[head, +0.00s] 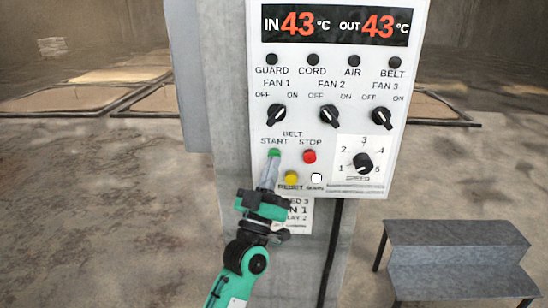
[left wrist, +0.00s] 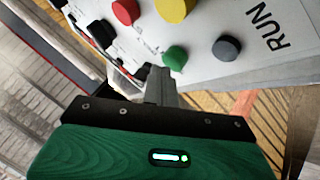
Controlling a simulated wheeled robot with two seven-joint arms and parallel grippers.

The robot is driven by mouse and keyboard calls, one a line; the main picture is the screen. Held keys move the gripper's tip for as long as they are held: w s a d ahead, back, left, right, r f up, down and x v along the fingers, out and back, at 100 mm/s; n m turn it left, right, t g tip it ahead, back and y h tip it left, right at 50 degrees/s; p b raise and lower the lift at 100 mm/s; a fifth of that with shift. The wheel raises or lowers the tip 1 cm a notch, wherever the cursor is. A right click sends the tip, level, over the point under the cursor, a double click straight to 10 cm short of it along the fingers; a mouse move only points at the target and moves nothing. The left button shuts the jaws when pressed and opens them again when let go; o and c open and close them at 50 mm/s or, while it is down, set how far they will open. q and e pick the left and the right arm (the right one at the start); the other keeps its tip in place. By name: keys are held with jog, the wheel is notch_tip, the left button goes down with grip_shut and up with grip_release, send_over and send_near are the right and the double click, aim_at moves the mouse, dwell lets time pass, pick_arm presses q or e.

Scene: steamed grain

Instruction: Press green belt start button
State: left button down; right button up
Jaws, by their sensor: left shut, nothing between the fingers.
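The green belt START button (head: 274,152) sits at the lower left of the white control panel (head: 340,95), left of the red STOP button (head: 310,156). My left gripper (head: 270,165) is shut and empty, its fingertips just below and overlapping the green button in the head view. In the left wrist view, my gripper's grey fingers (left wrist: 150,88) point at a white panel, with a green button (left wrist: 176,57) close beside them. Whether the tips touch the button or press it in, I cannot tell. My right gripper is not in view.
A yellow button (head: 291,177) and a white button (head: 316,177) sit below START and STOP. A speed dial (head: 362,162) and several fan knobs are near. A metal step (head: 455,262) stands at lower right. Open floor lies left.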

pick_arm(q)
jog(key=shift+w, duration=0.5)
dwell(0.5)
jog(key=shift+s, duration=0.95)
jog(key=shift+s+p, duration=1)
jog(key=shift+s, duration=1.5)
jog(key=shift+w+f, duration=0.1)
